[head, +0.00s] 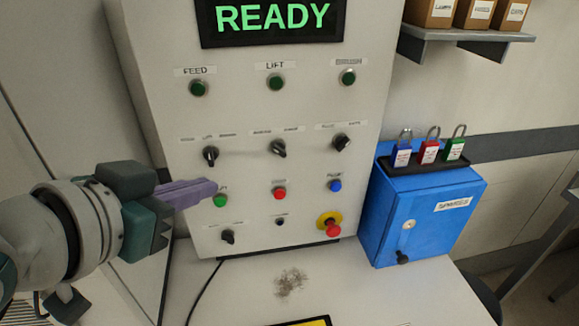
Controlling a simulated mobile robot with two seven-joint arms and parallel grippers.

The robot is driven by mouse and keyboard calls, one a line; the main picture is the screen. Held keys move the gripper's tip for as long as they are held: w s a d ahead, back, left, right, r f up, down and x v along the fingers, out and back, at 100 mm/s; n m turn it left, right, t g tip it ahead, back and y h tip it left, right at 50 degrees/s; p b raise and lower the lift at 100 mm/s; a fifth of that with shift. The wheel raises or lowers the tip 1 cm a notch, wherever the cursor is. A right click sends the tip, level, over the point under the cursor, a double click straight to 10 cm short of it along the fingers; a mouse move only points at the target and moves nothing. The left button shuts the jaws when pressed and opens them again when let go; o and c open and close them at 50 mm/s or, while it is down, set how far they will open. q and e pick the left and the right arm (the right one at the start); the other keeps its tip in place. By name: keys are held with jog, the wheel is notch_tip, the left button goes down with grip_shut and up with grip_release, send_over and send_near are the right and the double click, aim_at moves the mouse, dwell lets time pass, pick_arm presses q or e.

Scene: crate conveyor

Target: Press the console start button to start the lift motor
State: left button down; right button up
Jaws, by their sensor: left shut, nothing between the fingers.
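The console (250,120) is a pale upright panel with a screen (273,19) reading READY in green. A green push button (220,201) sits at the lower left of the panel, its label partly covered by my gripper. My left gripper (207,188) comes in from the left with its purple fingers shut and empty. The fingertips appear just above and left of the green button; I cannot tell whether they touch the panel. A red button (280,193) and a blue button (334,185) are in the same row. My right gripper is not in view.
A red emergency knob on a yellow base (332,227) is at the panel's lower right. Dark rotary switches (211,156) and dark green lamps (198,88) sit higher. A blue cabinet (420,215) with padlocks stands to the right. A pale worktop (350,285) lies below.

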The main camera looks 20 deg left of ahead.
aim_at(220, 202)
pick_arm(q)
jog(key=w+a+f+m+t+h+b, duration=0.1)
jog(key=f+t+b, duration=0.4)
jog(key=f+b, duration=0.6)
jog(key=w+a+f+m+t+h+b, duration=0.1)
jog(key=w+a+f+t+b, duration=0.2)
jog(key=b, duration=1.9)
notch_tip(220, 202, down, 8)
jog(key=t, duration=0.3)
jog(key=shift+w+a+r, duration=0.15)
jog(key=shift+w+a, duration=0.05)
jog(key=shift+w, duration=0.2)
jog(key=w+a+b, duration=0.4)
jog(key=w+b, duration=0.2)
jog(key=w, duration=0.1)
jog(key=shift+w+a, duration=0.25)
jog(key=shift+a, duration=0.05)
